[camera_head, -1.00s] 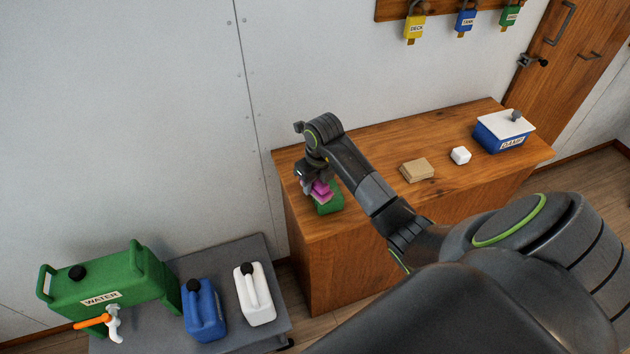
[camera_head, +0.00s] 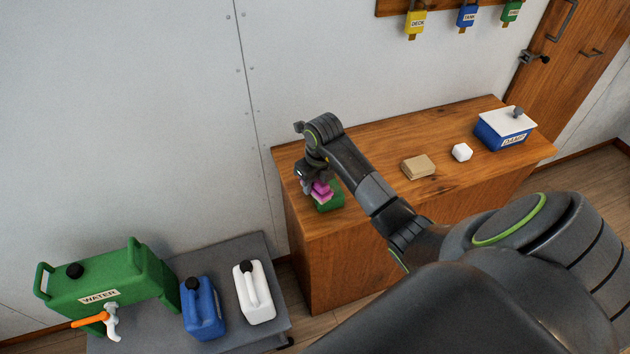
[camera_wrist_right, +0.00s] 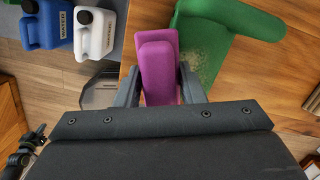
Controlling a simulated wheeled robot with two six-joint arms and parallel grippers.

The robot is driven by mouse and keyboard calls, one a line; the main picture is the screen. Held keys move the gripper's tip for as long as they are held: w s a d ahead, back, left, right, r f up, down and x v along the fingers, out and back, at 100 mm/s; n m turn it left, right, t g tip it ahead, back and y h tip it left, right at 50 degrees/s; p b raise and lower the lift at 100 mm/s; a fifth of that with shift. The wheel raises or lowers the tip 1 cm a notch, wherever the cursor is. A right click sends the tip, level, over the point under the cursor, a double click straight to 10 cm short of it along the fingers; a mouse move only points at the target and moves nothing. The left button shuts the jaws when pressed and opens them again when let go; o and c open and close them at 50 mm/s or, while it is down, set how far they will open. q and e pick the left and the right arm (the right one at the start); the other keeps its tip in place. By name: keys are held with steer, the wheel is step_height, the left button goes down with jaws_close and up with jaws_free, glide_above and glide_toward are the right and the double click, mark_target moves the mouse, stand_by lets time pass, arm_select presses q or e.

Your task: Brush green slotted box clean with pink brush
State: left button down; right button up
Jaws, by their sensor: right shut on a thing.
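The green slotted box (camera_head: 329,204) sits near the left end of the wooden counter. In the right wrist view the green box (camera_wrist_right: 210,40) carries a patch of tan specks (camera_wrist_right: 199,58) beside the brush. The pink brush (camera_head: 320,189) is between the fingers of my right gripper (camera_head: 312,180), which is shut on it. The pink brush (camera_wrist_right: 158,72) overlaps the edge of the box in the wrist view; I cannot tell whether it touches. The gripper hides part of the box in the head view. My left gripper is not in view.
A grey side table (camera_head: 235,262) holds a green WATER container (camera_head: 105,285), a blue jug (camera_head: 203,308) and a white jug (camera_head: 254,293).

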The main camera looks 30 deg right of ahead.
steer(key=shift+f, duration=0.35)
